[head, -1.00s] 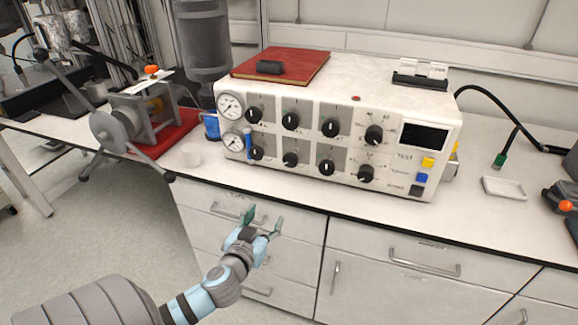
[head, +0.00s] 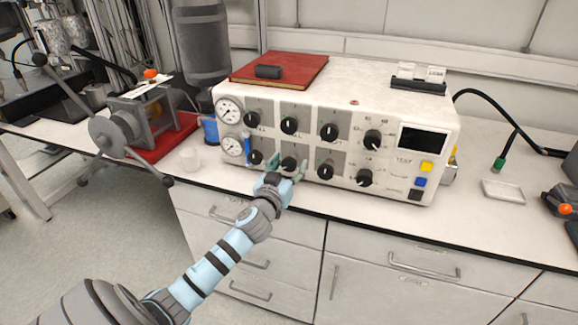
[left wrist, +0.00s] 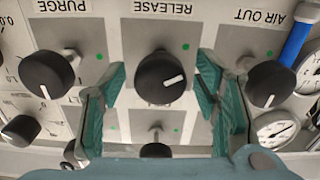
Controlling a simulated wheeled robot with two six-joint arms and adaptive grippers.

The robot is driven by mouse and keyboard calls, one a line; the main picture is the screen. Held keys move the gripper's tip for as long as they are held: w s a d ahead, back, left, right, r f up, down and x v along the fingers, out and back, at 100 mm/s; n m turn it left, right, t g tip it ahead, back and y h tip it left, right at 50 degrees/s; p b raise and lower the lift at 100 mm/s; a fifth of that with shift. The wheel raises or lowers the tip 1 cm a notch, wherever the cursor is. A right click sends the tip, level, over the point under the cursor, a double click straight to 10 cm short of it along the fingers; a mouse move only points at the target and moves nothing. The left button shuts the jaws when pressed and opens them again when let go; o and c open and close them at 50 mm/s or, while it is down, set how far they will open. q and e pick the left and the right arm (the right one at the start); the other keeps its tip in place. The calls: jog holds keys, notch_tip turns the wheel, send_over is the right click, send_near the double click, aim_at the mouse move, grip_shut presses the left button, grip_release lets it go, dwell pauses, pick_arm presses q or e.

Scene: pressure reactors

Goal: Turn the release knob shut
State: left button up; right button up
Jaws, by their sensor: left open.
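The release knob (left wrist: 160,78) is a round black knob with a white pointer line, on a grey panel labelled RELEASE, in the middle of the upside-down left wrist view. Its pointer points right and slightly up there. In the head view the release knob (head: 289,163) is in the lower row of the white control box (head: 385,100). My left gripper (head: 288,168) is open in front of it. In the left wrist view its green fingers (left wrist: 162,72) stand on either side of the knob, with gaps visible. My right gripper is not in view.
The purge knob (left wrist: 52,74) and air out knob (left wrist: 270,84) flank the fingers closely. A blue valve piece (head: 246,147) and gauges (head: 230,112) are at the box's left. A red book (head: 290,66) lies on top. The counter right of the box has a white tray (head: 503,191).

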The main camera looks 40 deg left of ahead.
pick_arm(q)
jog(key=c, duration=1.1)
jog(key=shift+c, duration=0.2)
